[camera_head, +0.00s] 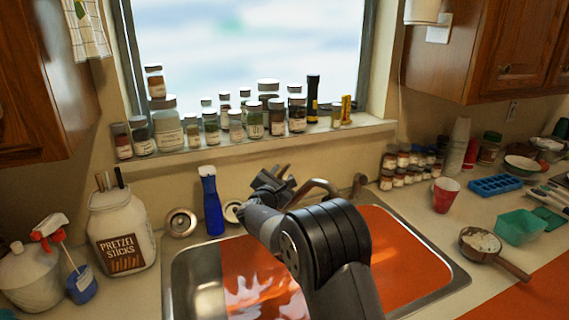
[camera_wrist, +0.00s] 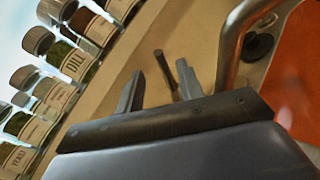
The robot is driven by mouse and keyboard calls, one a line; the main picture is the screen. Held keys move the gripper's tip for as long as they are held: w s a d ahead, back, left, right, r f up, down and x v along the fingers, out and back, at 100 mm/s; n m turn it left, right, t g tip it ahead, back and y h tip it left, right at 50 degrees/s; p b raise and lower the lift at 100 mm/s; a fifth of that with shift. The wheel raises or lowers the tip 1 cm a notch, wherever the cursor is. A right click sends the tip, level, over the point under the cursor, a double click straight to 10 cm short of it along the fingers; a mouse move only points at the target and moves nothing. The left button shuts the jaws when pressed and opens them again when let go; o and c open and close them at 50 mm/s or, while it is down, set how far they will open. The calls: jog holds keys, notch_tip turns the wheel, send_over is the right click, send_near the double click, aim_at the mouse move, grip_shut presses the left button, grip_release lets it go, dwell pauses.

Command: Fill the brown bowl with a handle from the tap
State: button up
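The brown bowl with a handle (camera_head: 465,250) sits upright on the counter right of the sink, pale inside, its handle (camera_head: 513,268) pointing toward the lower right. My gripper (camera_head: 283,178) is far from it, behind the sink near the tap (camera_head: 318,185). In the wrist view my gripper (camera_wrist: 161,82) has its two fingers apart, with nothing held. A thin dark rod (camera_wrist: 162,68) shows between and beyond the fingers; I cannot tell whether they touch it. The curved tap spout (camera_wrist: 230,45) is just right of the fingers. My arm hides part of the sink.
The sink (camera_head: 190,272) has orange-looking basins, with pale streaks in the left one. Several jars (camera_head: 255,120) line the windowsill above my gripper. A blue bottle (camera_head: 212,205) stands left of it. A red cup (camera_head: 445,195) and teal container (camera_head: 520,226) are near the bowl.

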aim_at(286, 168)
jog(key=shift+p+x, duration=0.9)
jog(key=shift+x, duration=2.05)
jog(key=shift+c, duration=0.5)
grip_shut()
